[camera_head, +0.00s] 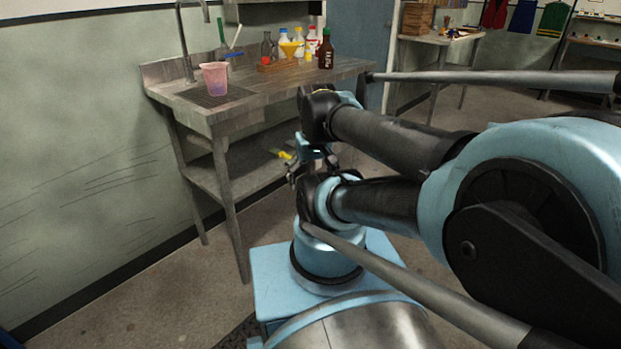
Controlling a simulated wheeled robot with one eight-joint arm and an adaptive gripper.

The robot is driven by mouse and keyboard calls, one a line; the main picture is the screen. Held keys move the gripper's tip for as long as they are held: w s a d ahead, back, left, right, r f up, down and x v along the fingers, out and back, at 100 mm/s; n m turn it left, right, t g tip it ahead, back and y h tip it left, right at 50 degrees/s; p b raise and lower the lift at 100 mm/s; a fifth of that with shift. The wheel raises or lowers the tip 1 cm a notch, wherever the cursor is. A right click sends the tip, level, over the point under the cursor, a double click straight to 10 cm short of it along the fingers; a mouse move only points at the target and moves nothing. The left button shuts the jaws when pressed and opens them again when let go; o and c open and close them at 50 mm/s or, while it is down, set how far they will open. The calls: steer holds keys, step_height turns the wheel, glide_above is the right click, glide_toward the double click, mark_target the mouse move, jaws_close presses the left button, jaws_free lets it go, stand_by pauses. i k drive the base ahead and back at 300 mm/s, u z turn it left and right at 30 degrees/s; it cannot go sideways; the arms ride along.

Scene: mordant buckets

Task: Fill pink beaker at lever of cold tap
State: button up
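The pink beaker (214,77) is upright at the sink end of the bench, over the dark drain area (217,98). It is translucent, with a purplish tint low inside; I cannot tell whether that is liquid. The grey tap (185,42) rises at the back left, its spout arching above the beaker. I cannot make out its lever clearly. My gripper (297,170) is in front of the bench, below the top and apart from the beaker. It is small and partly hidden by my arm, so its opening is unclear.
A yellow-handled item (280,153) is on the lower shelf. A second table (440,38) is behind. Floor at left is clear.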

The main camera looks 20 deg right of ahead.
mark_target(223, 57)
steer(key=k, duration=1)
steer(key=u, duration=0.95)
steer(key=i, duration=1.35)
steer(key=z, duration=1)
